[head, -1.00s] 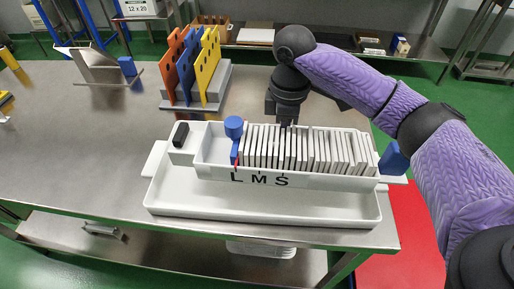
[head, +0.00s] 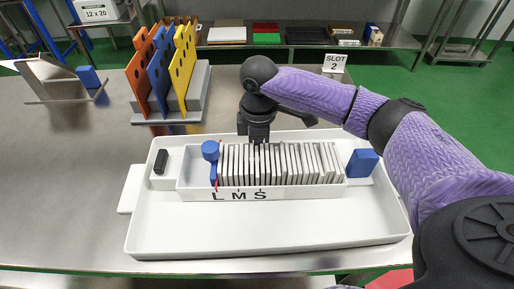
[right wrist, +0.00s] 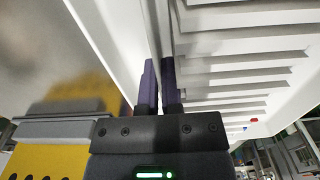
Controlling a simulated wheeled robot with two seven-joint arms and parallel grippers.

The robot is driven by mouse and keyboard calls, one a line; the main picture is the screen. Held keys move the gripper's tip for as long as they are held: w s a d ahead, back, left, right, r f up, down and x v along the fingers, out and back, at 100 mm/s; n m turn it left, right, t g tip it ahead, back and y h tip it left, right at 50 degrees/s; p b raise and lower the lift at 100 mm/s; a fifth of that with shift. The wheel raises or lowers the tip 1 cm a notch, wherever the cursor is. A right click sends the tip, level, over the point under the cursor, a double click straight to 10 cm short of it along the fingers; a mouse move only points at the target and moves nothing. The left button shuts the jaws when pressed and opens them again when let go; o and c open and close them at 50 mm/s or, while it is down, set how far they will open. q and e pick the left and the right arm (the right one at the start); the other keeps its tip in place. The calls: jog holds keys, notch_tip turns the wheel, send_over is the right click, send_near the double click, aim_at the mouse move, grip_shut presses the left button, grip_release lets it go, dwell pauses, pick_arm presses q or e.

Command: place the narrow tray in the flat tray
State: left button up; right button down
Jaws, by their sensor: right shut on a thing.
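The narrow tray (head: 310,191) is white, marked L M S on its front, and holds a row of upright grey-white slabs (head: 280,163). It lies level inside the outline of the larger white flat tray (head: 270,236), along its back part. I cannot tell whether its base touches the flat tray's floor. My right gripper (head: 259,139) points down behind the slabs and is shut on the narrow tray's far wall. In the right wrist view its dark fingers (right wrist: 159,88) pinch that wall (right wrist: 165,35). My left gripper is not in view.
Orange, blue and yellow plates stand in a grey rack (head: 200,90) at back left. A metal bracket (head: 45,78) is further left. The table's left part is clear.

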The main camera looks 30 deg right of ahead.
jog(key=c, duration=1.3)
grip_release()
jog(key=o, duration=0.5)
pick_arm(q)
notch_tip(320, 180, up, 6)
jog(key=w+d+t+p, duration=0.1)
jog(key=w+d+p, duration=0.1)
jog(key=p, duration=0.4)
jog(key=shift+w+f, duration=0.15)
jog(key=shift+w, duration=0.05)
pick_arm(e)
notch_tip(320, 180, up, 12)
jog(key=shift+r, duration=0.15)
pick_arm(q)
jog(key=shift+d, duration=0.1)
